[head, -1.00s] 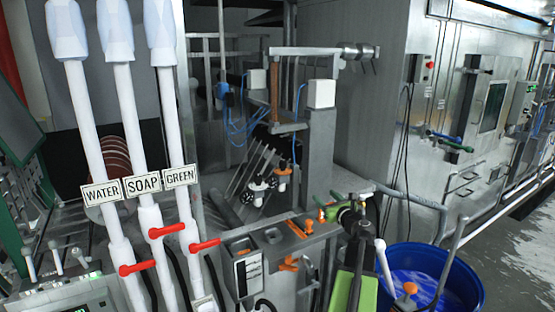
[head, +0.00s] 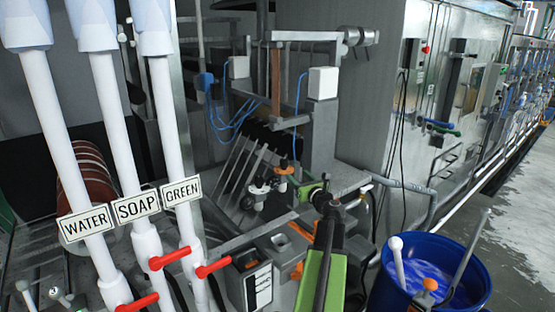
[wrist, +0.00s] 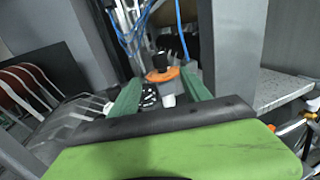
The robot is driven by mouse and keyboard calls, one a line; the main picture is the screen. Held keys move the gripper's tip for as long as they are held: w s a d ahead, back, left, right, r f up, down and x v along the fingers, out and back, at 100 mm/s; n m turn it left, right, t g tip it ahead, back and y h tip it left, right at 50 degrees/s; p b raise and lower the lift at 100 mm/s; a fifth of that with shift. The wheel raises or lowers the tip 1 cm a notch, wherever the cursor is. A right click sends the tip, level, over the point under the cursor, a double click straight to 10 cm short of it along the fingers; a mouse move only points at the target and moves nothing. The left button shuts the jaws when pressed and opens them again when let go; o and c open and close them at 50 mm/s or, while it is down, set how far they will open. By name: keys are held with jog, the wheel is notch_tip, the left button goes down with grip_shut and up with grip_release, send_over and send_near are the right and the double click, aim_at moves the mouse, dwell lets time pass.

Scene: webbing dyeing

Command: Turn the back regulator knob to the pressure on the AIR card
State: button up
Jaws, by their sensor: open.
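In the head view, a regulator with an orange collar and dark knob (head: 284,163) stands behind a white-rimmed gauge (head: 260,189), in front of slanted metal bars. The wrist view shows an orange collar with a black knob (wrist: 161,62) above it, and a partly hidden gauge (wrist: 149,96). My gripper (head: 300,187) is open and empty, close to the regulators in the head view. In the wrist view, the green fingers of my gripper (wrist: 160,92) lie either side of the regulator, with the knob beyond the tips. Contact is not visible. I cannot make out the AIR card.
Three white pipes with WATER (head: 86,222), SOAP (head: 137,207) and GREEN (head: 182,190) signs and red levers stand at left. A grey post (head: 322,125) rises behind my arm. A blue tub (head: 420,300) of liquid stands at right, with free floor (head: 520,215) beyond.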

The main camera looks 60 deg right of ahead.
aim_at(281, 160)
jog(key=x, duration=1.7)
jog(key=shift+d, duration=0.15)
